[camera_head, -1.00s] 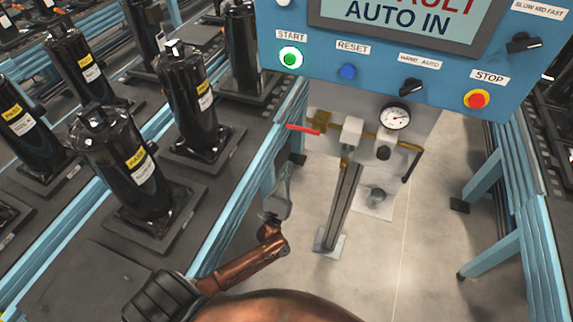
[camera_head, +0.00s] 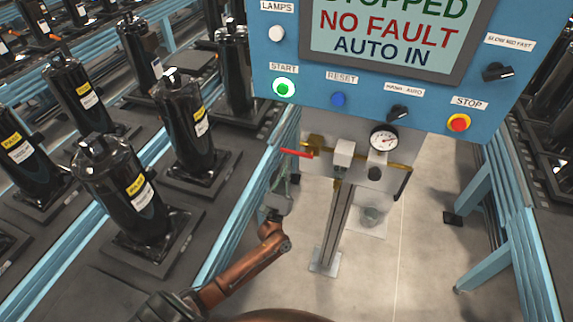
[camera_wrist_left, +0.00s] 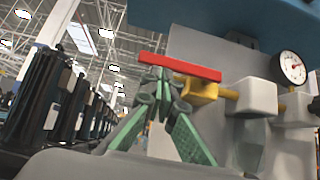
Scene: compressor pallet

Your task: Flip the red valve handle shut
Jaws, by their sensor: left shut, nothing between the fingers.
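The red valve handle (camera_head: 297,153) sticks out to the left from the brass valve under the blue control panel. In the left wrist view the handle (camera_wrist_left: 185,66) is a flat red bar, nearly level, and it joins the yellow brass valve body (camera_wrist_left: 198,90) at its right. My left gripper (camera_head: 284,172) is below the handle. In the left wrist view its green fingers (camera_wrist_left: 160,88) are shut and empty, with the tips just under the bar. I cannot tell whether they touch it. My right gripper is not in view.
The blue control panel (camera_head: 375,98) hangs above the valve. A pressure gauge (camera_head: 384,138) and pale fittings (camera_head: 343,153) sit right of the handle, over a grey post (camera_head: 335,230). A conveyor with several black compressors (camera_head: 120,190) runs along the left.

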